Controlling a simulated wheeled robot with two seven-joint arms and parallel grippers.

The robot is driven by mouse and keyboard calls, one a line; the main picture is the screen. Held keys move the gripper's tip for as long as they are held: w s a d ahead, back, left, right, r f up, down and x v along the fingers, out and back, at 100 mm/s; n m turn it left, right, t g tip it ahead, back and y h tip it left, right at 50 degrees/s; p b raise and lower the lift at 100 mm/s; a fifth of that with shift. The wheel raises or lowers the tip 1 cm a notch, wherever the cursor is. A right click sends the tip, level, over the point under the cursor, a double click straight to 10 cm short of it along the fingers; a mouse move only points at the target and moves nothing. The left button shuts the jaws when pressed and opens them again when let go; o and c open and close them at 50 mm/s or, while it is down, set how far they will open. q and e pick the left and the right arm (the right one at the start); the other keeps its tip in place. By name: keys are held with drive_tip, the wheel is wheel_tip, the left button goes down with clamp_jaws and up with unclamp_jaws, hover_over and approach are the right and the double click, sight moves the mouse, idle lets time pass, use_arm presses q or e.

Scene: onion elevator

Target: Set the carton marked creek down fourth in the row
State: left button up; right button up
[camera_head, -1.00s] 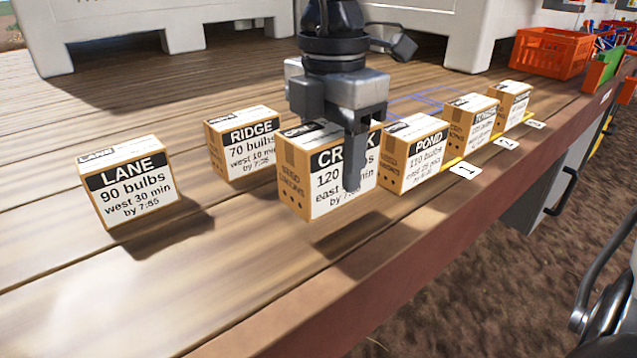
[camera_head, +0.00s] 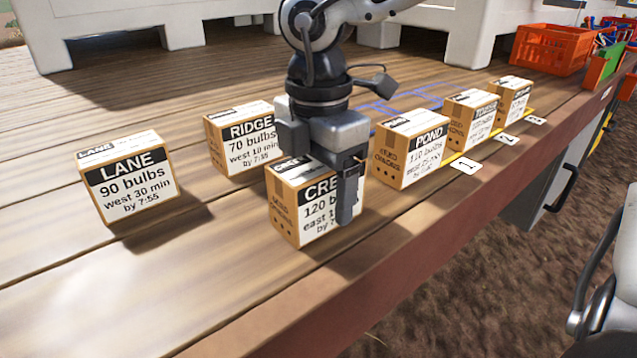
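The creek carton (camera_head: 291,218) is a brown box with a white label, at the near left end of the row on the plank deck. My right gripper (camera_head: 347,205) is above it, shut on it, with one finger across its label; the other finger is hidden. Its base looks at or very near the deck; I cannot tell whether it touches. The pond carton (camera_head: 411,158) stands just right of it with a small gap. Two more cartons (camera_head: 471,122) (camera_head: 511,100) continue the row toward the back right. My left gripper is not in view.
The ridge carton (camera_head: 240,148) stands behind left of the creek carton, and the lane carton (camera_head: 128,185) farther left. Number tags (camera_head: 467,165) lie along the row's front. An orange crate (camera_head: 546,50) is at the back right. The deck's front edge (camera_head: 370,270) is close.

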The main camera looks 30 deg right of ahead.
wheel_tip(320, 180, up, 12)
drive_tip(key=shift+r+p, duration=0.15)
drive_tip(key=shift+p, duration=0.25)
idle(0.7)
